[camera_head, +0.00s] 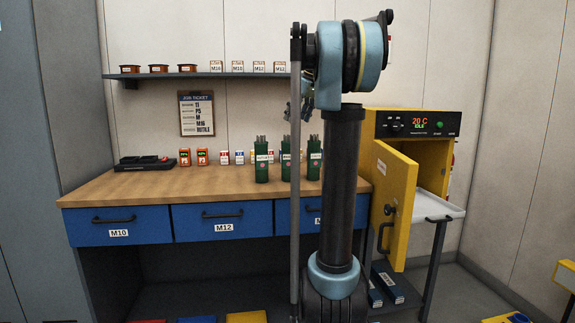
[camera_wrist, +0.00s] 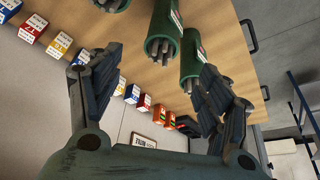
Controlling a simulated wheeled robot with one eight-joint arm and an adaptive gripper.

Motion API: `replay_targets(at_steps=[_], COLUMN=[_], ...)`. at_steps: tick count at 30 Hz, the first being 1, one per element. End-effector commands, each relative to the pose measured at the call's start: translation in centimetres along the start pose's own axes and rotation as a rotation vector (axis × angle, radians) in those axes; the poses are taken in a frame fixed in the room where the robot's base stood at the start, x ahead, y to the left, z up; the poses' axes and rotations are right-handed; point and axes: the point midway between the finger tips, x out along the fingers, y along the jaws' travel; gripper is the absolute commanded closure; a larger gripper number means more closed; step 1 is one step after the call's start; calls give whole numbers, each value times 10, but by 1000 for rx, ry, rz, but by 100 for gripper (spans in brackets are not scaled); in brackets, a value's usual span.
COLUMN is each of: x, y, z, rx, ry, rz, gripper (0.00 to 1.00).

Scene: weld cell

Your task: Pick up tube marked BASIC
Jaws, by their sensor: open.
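Three green tubes with grey rods showing at their tops stand on the wooden workbench: a left tube (camera_head: 261,162), a middle tube (camera_head: 285,165) and a right tube (camera_head: 314,165). Each has a white label too small to read for certain, so I cannot tell which is BASIC. In the wrist view, tilted, I see one tube (camera_wrist: 165,32), another (camera_wrist: 191,55) and part of a third (camera_wrist: 111,4) at the top edge. My gripper (camera_wrist: 155,78) is open and empty, its fingers apart, with the tubes beyond them. In the head view my arm partly hides the gripper.
The workbench (camera_head: 140,185) has small labelled boxes (camera_head: 185,157) and a black tray (camera_head: 143,163) on it. Bench front left is clear.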

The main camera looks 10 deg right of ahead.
Motion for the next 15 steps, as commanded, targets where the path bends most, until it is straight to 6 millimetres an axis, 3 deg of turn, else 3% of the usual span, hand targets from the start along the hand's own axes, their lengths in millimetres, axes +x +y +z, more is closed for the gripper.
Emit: replay_targets(at_steps=[15], x=[86], y=[-1], z=[-1], rx=[-3], ry=[0], rz=[-2], gripper=[29])
